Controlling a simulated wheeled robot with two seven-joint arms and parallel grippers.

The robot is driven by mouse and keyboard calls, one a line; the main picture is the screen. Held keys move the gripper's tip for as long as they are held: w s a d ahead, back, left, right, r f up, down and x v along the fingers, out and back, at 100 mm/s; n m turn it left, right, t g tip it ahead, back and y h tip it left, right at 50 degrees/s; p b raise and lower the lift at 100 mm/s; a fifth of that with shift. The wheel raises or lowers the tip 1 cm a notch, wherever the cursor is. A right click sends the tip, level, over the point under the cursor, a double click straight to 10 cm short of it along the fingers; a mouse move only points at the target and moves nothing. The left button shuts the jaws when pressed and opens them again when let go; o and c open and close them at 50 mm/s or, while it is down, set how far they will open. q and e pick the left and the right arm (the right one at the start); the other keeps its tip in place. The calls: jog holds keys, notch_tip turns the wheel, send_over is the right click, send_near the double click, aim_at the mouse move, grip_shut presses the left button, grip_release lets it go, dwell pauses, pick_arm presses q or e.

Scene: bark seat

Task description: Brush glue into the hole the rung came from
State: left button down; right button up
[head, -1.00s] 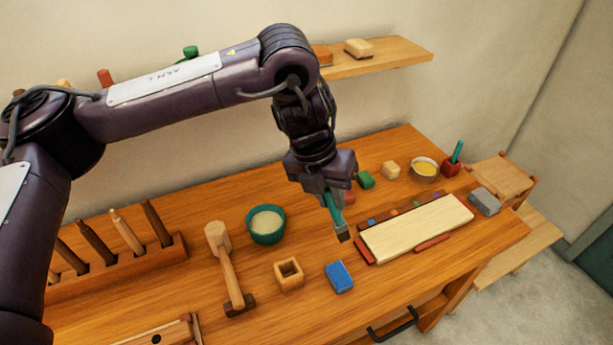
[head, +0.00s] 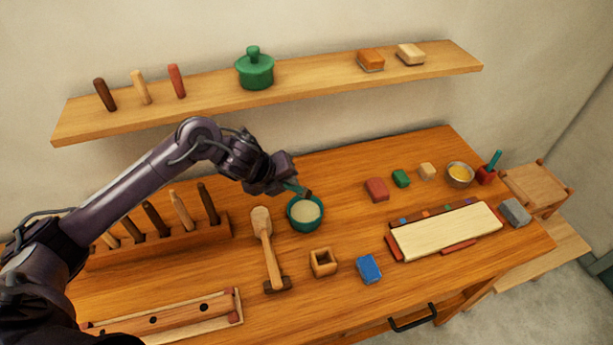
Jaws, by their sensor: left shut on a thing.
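My left gripper (head: 284,181) is shut on a small brush with a teal handle (head: 295,188) and a dark end (head: 307,194). The brush's dark end is at the back rim of a teal bowl (head: 292,220) holding cream-coloured glue (head: 305,211). I cannot tell whether it touches the bowl. A wooden piece with dark round holes (head: 178,313) lies in a pale frame at the front left, well away from the brush. I cannot tell which hole the rung came from. My right gripper is out of view.
A mallet (head: 266,245) lies left of the bowl. A rack of turned rods (head: 170,240) stands behind the holed piece. A hollow wooden block (head: 323,262) and a blue block (head: 369,268) sit at the front. A shelf (head: 310,88) runs along the wall above.

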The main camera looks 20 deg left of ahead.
pick_arm(q)
jog(key=shift+a+f, duration=0.2)
jog(key=shift+a, duration=0.1)
jog(key=shift+f+b, duration=0.5)
notch_tip(320, 180, down, 5)
jog(key=b, duration=0.4)
jog(key=shift+r, duration=0.1)
jog(key=shift+f+b, duration=0.45)
jog(key=shift+b, duration=0.05)
jog(key=shift+s+f, duration=0.1)
jog(key=shift+f, duration=0.05)
dwell(1.2)
